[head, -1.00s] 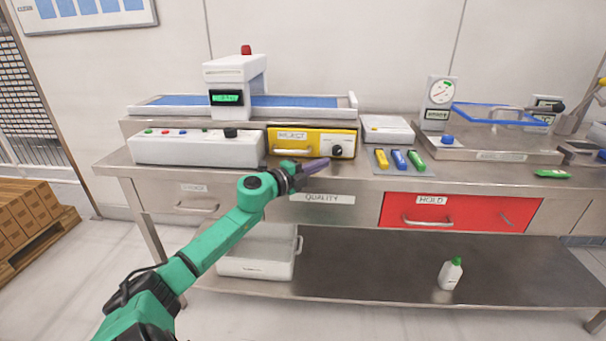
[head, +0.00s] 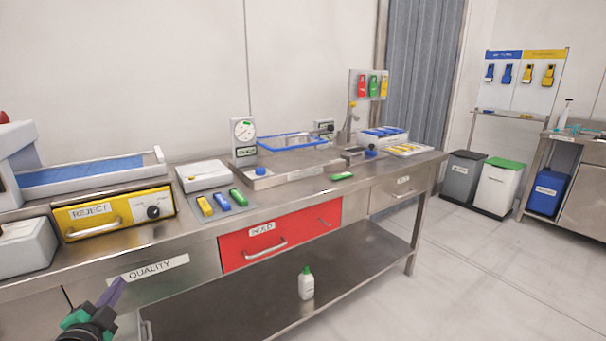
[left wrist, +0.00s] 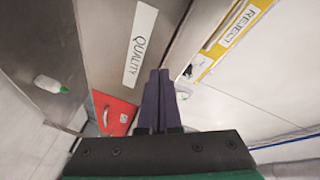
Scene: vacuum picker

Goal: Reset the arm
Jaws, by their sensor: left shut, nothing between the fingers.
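My left gripper (head: 112,294) is at the lower left of the head view, in front of the steel bench near its QUALITY label (head: 155,268). Its purple fingers are together with nothing between them; they also show in the left wrist view (left wrist: 154,88). The arm behind it is mostly out of the picture. My right gripper is not in view.
The steel bench (head: 300,193) holds a yellow REJECT drawer (head: 115,213), a red HOLD drawer (head: 280,234), a dial gauge (head: 243,136) and coloured tags (head: 222,202). A white bottle (head: 306,286) stands on the lower shelf. Bins (head: 497,188) stand at right. The floor between is clear.

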